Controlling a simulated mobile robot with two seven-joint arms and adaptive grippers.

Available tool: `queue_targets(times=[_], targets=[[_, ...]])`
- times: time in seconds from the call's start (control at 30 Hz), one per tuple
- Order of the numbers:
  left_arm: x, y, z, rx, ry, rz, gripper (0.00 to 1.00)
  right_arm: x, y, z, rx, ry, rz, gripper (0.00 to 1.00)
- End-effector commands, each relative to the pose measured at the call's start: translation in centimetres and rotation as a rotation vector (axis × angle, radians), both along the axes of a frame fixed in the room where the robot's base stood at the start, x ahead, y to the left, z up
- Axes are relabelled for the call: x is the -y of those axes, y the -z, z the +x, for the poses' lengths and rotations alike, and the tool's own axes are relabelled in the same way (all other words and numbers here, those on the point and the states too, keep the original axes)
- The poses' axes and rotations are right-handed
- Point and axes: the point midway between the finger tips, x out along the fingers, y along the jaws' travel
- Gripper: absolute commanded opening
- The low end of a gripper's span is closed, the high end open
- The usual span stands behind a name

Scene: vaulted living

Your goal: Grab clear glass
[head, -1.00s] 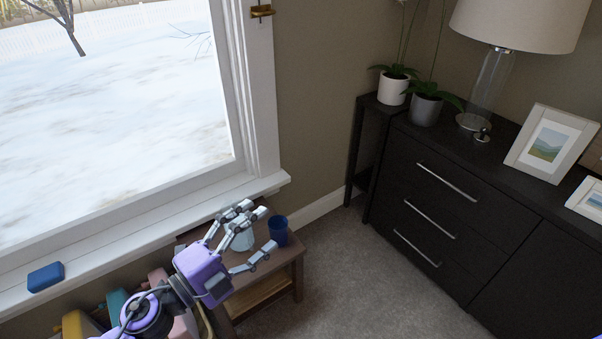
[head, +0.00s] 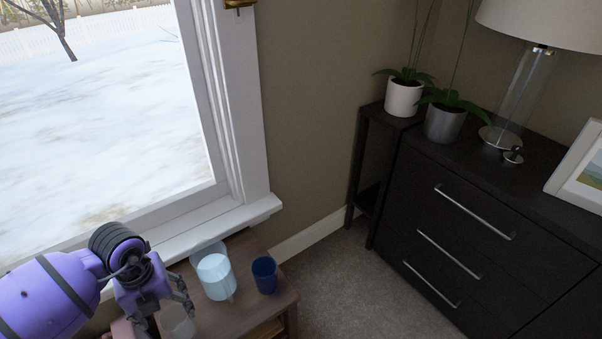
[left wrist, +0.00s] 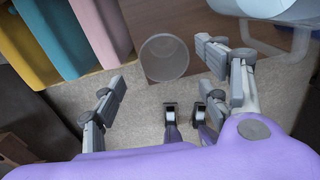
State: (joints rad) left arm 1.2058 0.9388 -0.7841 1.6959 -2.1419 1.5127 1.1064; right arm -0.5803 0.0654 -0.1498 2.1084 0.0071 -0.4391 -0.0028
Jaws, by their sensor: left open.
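A clear glass (left wrist: 164,60) stands on the small wooden side table, at the table's edge in the left wrist view. It also shows faintly in the head view (head: 179,321), low at the left, partly behind my gripper's fingers. My left gripper (head: 165,312) is open and empty, with its fingers pointing down over the near left part of the table. In the left wrist view the glass appears in the gap between the spread fingers, toward their tips; I cannot tell whether they touch it. My right gripper is not in view.
On the side table (head: 246,243) stand a clear pitcher with pale blue contents (head: 215,276) and a dark blue cup (head: 264,275). The window sill (head: 240,214) runs behind. Yellow, teal and pink upright objects (left wrist: 62,38) are beside the table. A dark dresser (head: 480,230) stands at right.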

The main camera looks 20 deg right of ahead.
Motion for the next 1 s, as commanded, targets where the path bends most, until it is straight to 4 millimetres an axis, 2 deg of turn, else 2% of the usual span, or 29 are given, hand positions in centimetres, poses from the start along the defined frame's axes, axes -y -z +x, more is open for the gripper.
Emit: queue_targets(times=[0.17,0.4,0.67,1.0], targets=[[0.1,1.8,0.1,-0.002,0.002,-0.003,0.69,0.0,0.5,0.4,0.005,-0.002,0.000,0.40],[0.2,5.4,0.4,-0.003,0.003,-0.004,0.69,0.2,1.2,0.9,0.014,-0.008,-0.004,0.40],[0.2,5.6,0.5,0.001,0.004,-0.004,0.69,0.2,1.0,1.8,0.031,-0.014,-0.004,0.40],[0.2,5.6,0.4,0.000,0.004,-0.004,0.25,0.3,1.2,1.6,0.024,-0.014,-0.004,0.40]])
